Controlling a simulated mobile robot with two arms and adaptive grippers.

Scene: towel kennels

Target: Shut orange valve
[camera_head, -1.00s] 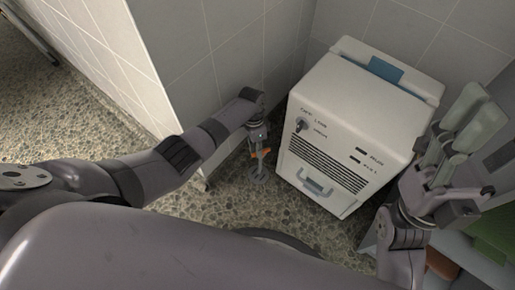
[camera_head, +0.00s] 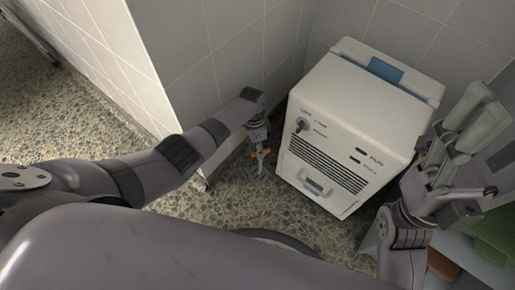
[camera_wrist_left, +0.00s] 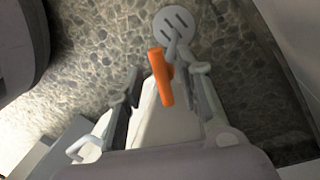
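The orange valve handle (camera_wrist_left: 162,77) stands out in the left wrist view, on a grey metal pipe fitting above a round slotted floor plate (camera_wrist_left: 176,25). It lies between the two fingers of my left gripper (camera_wrist_left: 160,100), with space on both sides. The gripper is open and points down at it.
A white machine (camera_head: 350,115) with a front grille and handle stands close to the right of my left gripper. A tiled wall (camera_head: 180,60) is close on the left and behind. Pebbled floor (camera_head: 235,200) is bare in front. Green cloth (camera_head: 492,232) lies at the lower right.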

